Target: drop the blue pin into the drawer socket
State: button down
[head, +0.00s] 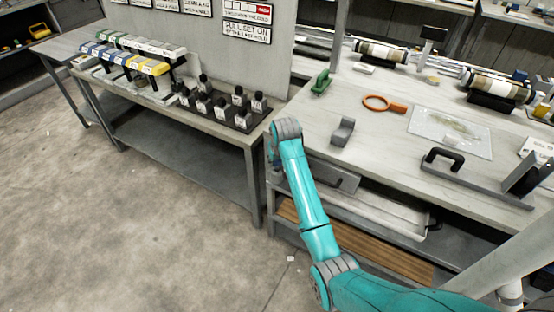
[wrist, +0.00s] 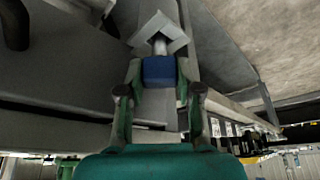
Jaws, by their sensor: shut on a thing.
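In the wrist view the blue pin (wrist: 159,72) has a blue block-like head and a pale shaft. My gripper (wrist: 160,82) is shut on the blue head, with one finger on each side. The shaft points away from my gripper toward a light grey, square-edged socket-like piece (wrist: 150,27). The shaft's end overlaps this piece in the picture; I cannot tell whether it is inside. In the head view my arm reaches to the left front corner of the workbench, and my wrist hides the gripper and pin. A grey drawer-like front (head: 335,178) shows under the benchtop.
The workbench (head: 310,120) carries a grey block (head: 343,131), an orange ring tool (head: 384,103), a green tool (head: 321,82) and a clear sheet (head: 450,132). A side bench at left holds a rack of black-based pieces (head: 225,108). Open floor lies left of my arm.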

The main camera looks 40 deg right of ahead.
jog(key=c, duration=0.7)
grip_release()
jog(key=v, duration=1.2)
